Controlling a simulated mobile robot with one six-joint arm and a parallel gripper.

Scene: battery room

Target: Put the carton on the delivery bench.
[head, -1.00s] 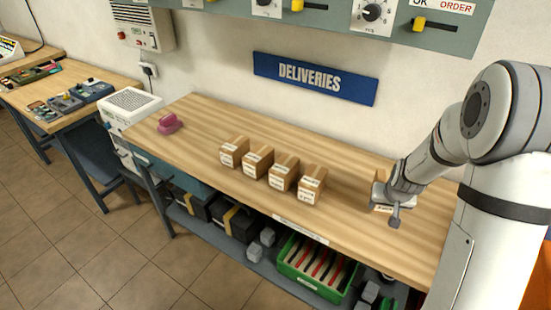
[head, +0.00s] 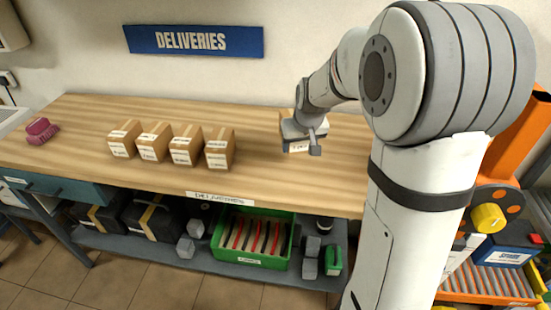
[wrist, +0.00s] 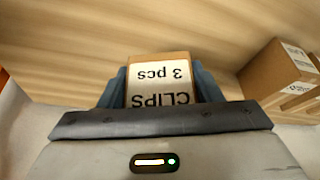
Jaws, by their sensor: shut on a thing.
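A small brown carton (wrist: 158,66) is between the fingers of my gripper (wrist: 160,92) in the wrist view. Its white label reads "CLIPS 3 pcs", upside down. My gripper is shut on it. In the head view my gripper (head: 303,132) is over the right part of the delivery bench (head: 262,112), and it hides most of the carton (head: 298,147). I cannot tell whether the carton touches the wood. The bench has a light wood top, a "DELIVERIES" label on its front edge and a blue "DELIVERIES" sign (head: 194,41) on the wall behind.
Several similar cartons (head: 218,148) stand in a row left of my gripper; some show at the right of the wrist view (wrist: 282,72). A pink object (head: 41,131) lies at the bench's left end. A green crate (head: 252,261) is on the shelf below. Bench behind the row is clear.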

